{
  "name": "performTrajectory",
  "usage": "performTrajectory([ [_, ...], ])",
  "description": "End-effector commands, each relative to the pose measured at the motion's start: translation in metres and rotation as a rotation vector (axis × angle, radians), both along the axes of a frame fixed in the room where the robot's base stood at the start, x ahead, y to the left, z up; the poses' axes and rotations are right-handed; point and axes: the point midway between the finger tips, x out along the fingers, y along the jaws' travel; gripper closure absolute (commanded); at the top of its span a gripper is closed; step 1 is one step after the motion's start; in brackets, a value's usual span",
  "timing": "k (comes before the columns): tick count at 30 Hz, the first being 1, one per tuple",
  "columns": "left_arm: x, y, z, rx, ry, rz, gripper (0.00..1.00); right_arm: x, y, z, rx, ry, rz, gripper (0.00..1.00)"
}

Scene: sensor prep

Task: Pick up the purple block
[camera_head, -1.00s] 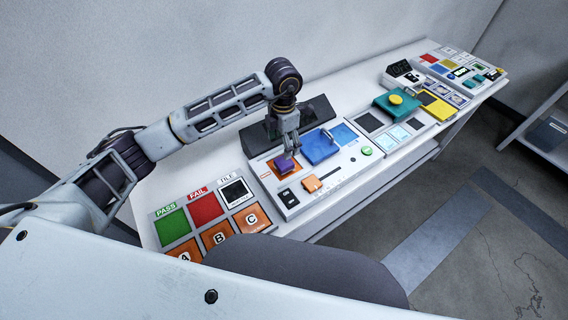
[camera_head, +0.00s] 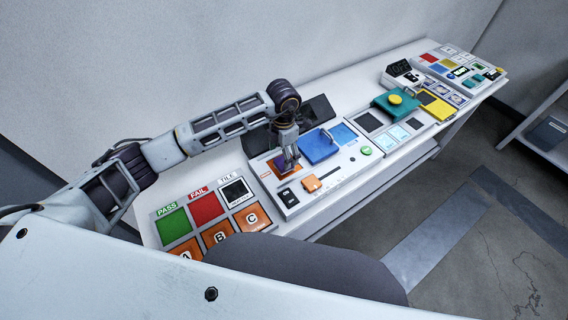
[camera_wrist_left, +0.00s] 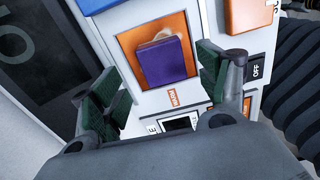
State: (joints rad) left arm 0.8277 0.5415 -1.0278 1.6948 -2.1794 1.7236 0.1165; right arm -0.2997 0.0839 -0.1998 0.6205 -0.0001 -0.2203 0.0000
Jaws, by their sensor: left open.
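The purple block (camera_wrist_left: 165,64) sits on an orange square pad (camera_wrist_left: 127,42) of the white panel. In the left wrist view it lies ahead of and between the open fingers of my left gripper (camera_wrist_left: 160,90), with a gap showing on both sides. In the head view the left gripper (camera_head: 291,165) points down over the block (camera_head: 281,162), hiding much of it. My right gripper is not in view.
A dark box (camera_head: 320,108) stands behind. Coloured PASS and FAIL tiles (camera_head: 206,208) lie to the left.

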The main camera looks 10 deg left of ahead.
Motion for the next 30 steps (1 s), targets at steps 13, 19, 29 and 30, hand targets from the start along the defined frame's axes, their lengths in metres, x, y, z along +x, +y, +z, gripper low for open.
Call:
performTrajectory([
  [13,-0.003,-0.002,-0.041,0.001,0.002,0.001,0.25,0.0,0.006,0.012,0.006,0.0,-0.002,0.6],
  [19,-0.003,-0.002,-0.045,0.001,0.001,0.0,0.25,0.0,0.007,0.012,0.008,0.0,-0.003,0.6],
  [29,-0.003,-0.002,-0.045,0.001,0.001,0.0,0.25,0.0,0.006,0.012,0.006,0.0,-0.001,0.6],
  [30,-0.003,-0.002,-0.045,0.001,0.001,0.0,0.26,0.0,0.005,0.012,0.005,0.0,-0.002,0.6],
])
